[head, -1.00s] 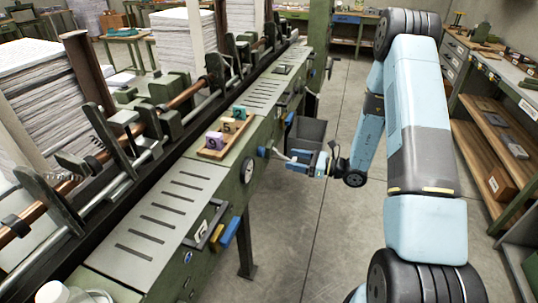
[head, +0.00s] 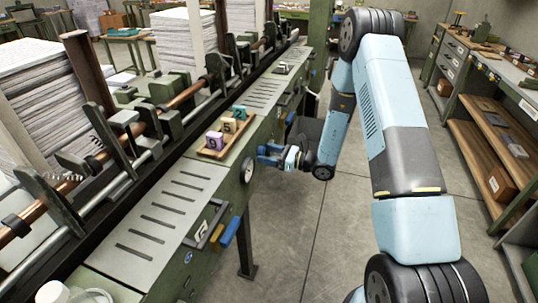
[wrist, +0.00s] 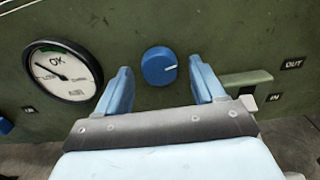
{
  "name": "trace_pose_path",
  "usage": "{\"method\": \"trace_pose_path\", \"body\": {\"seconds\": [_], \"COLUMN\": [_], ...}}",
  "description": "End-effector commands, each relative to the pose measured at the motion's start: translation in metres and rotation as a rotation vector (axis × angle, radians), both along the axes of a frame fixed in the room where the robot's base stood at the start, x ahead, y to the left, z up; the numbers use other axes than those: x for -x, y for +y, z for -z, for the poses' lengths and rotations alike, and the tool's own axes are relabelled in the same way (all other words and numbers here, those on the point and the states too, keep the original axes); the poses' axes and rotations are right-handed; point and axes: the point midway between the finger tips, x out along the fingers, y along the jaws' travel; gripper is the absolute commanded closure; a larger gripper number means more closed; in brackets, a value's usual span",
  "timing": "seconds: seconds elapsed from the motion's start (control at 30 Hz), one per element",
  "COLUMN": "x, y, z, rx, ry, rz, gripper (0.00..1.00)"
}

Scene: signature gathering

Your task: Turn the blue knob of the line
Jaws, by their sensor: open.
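The blue knob (wrist: 159,66) is on the green front panel of the line, with a white pointer mark toward its right side. In the wrist view it sits between the fingers of my gripper (wrist: 162,88), a little beyond their tips. The fingers are open, one on each side of the knob, and appear not to touch it. In the head view my gripper (head: 268,155) is at the panel, right of the gauge, and hides the knob.
A round gauge (wrist: 62,70) marked OK is left of the knob. A green lever (wrist: 246,80) with IN and OUT labels is on the right, close to the right finger. A wooden tray (head: 211,154) of coloured blocks lies on the machine top. Open floor lies to the right.

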Motion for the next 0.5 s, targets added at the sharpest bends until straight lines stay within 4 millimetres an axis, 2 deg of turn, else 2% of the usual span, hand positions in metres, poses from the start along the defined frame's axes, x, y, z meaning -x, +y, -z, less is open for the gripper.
{"method": "trace_pose_path", "body": {"seconds": [0.07,0.5], "x": [0.0001,0.0002], "y": [-0.0002,-0.0003], "z": [0.0000,0.0001], "rx": [0.000,0.000], "ry": [0.000,0.000], "rz": [0.000,0.000], "gripper": [0.32,0.75]}}
